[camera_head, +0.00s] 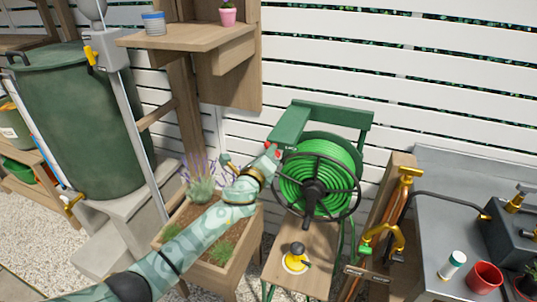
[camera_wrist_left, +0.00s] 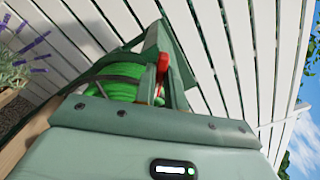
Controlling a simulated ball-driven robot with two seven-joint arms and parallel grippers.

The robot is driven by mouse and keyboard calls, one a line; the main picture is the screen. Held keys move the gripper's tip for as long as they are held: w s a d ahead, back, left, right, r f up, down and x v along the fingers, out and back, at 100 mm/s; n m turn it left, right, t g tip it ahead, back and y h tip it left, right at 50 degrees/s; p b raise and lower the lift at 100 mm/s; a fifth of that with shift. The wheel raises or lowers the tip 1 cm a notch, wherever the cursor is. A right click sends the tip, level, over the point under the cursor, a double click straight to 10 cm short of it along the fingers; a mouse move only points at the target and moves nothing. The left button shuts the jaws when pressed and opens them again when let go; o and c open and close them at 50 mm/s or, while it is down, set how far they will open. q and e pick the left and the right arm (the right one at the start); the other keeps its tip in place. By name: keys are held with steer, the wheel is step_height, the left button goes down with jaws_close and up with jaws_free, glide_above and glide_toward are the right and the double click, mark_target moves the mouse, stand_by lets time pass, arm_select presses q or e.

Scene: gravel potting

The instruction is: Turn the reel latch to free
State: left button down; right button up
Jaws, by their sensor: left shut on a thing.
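The hose reel (camera_head: 316,180) has a green frame, a coiled green hose and a black wheel, and it stands on a wooden stand in the middle of the head view. The red reel latch (camera_head: 268,147) is at the upper left of the reel frame. It also shows in the left wrist view (camera_wrist_left: 162,64), upright beside the green hose (camera_wrist_left: 122,72). My left gripper (camera_head: 270,155) is at the latch and shut on it; its fingers are small and partly hidden. My right gripper is in neither view.
A wooden planter (camera_head: 240,254) with lavender stands below my left arm. A green barrel (camera_head: 75,115) is at the left. A grey bench (camera_head: 428,220) with a red pot (camera_head: 485,277) is at the right. White slatted fencing closes the back.

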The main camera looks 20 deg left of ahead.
arm_select(q)
steer(key=shift+a+f+n, duration=0.1)
steer(key=shift+f+n, duration=0.05)
steer(key=shift+n, duration=1.95)
steer(key=shift+f+n, duration=0.15)
steer(key=shift+n, duration=1.95)
steer(key=c, duration=1.5)
jaws_free()
steer(key=shift+o, duration=0.2)
steer(key=shift+s, duration=0.1)
